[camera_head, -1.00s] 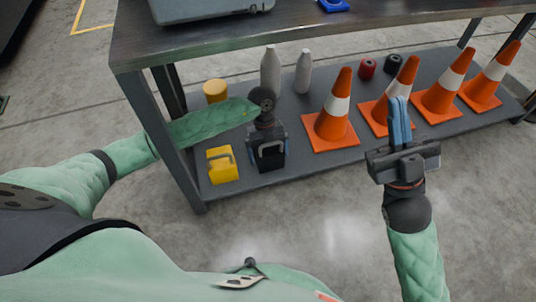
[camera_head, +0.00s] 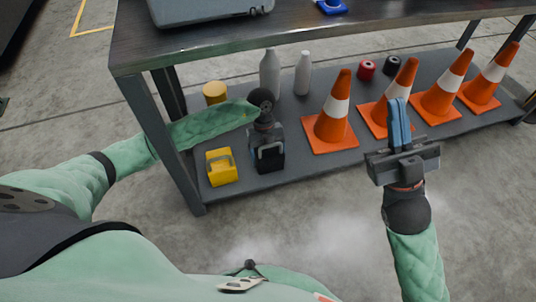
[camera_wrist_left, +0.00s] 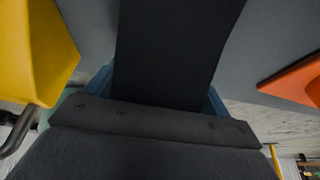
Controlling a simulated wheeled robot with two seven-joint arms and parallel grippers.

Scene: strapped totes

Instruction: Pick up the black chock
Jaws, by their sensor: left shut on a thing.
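The black chock (camera_head: 270,163) is on the lower shelf, near its front edge, just right of the yellow chock (camera_head: 221,168). My left gripper (camera_head: 268,153) reaches down over it and is shut on it. In the left wrist view the black chock (camera_wrist_left: 175,50) fills the space between the blue fingers, and its lower end is out of sight. I cannot tell whether it is clear of the shelf. My right gripper (camera_head: 399,122) is held in front of the shelf, its blue fingers together with nothing between them.
Several orange cones (camera_head: 331,119) stand to the right on the lower shelf (camera_head: 300,170). Two pale bottles (camera_head: 270,73) and a yellow cylinder (camera_head: 214,92) stand behind. A table leg (camera_head: 180,160) is close to my left forearm. The upper tabletop (camera_head: 220,42) overhangs the back.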

